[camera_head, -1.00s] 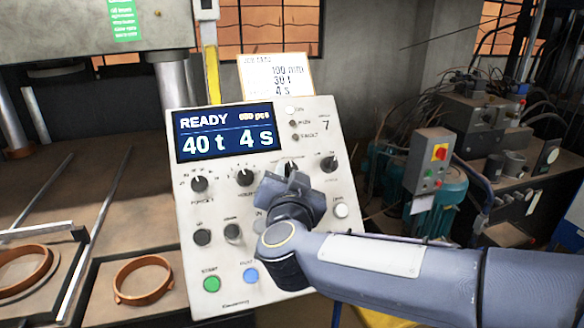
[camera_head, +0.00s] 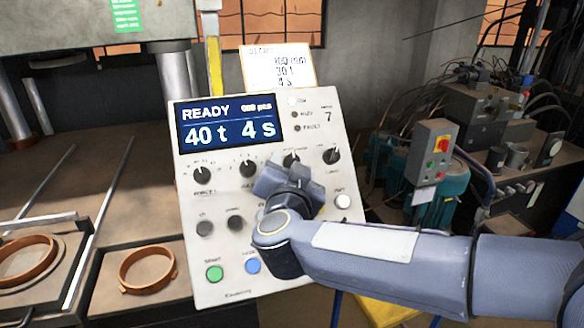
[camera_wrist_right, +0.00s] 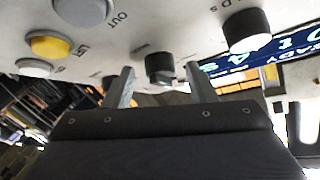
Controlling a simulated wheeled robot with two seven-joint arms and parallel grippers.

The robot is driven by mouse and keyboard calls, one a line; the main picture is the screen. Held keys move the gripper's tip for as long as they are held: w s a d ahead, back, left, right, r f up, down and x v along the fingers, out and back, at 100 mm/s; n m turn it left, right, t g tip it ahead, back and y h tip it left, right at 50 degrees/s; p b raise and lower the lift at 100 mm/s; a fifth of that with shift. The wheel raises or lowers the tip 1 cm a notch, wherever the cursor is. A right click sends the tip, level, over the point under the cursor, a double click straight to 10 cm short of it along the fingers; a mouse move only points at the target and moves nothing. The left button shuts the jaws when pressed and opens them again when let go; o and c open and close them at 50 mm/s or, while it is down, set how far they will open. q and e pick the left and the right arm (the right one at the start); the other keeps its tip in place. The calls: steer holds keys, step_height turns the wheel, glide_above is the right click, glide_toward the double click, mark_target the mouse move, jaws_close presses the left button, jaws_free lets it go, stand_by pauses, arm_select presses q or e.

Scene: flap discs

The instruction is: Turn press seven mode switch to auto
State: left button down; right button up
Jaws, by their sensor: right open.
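The press seven control panel (camera_head: 319,225) is white and tilted, with a screen (camera_head: 229,122) reading READY, 40 t and 4 s. Black knobs form its top row. The third knob (camera_head: 291,160) shows just above my right gripper (camera_head: 287,178); the rightmost knob (camera_head: 331,156) is clear of it. Labels are too blurred to tell which is the mode switch. In the right wrist view, my right gripper (camera_wrist_right: 160,82) is open, with a black knob (camera_wrist_right: 159,68) seen between its fingers; contact cannot be told. My gripper and arm hide the panel's lower middle. My left gripper is not in view.
A green button (camera_head: 214,273) and a blue button (camera_head: 252,266) sit low on the panel. A white button (camera_head: 342,201) is right of my gripper. A grey box with a red button (camera_head: 441,146) stands at right. Orange-brown rings (camera_head: 146,271) lie left.

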steer(key=s+b, duration=0.1)
steer(key=s, duration=0.7)
steer(key=shift+r, duration=0.2)
steer(key=shift+w+a, duration=0.1)
steer(key=s+d+f+n+g+y, duration=0.2)
steer(key=d+n+y, duration=0.4)
steer(key=d, duration=0.4)
steer(key=s+d+f+m+g+h, duration=0.1)
steer(key=s+d+f+g, duration=0.3)
steer(key=s+f, duration=0.5)
steer(key=s+d+f+m+g, duration=0.1)
steer(key=s+d+f+g, duration=0.4)
steer(key=s+d+f, duration=0.3)
step_height(320, 180, down, 2)
steer(key=shift+s+f+g+h, duration=0.2)
steer(key=shift+s+g+h, duration=0.15)
steer(key=shift+s, duration=0.8)
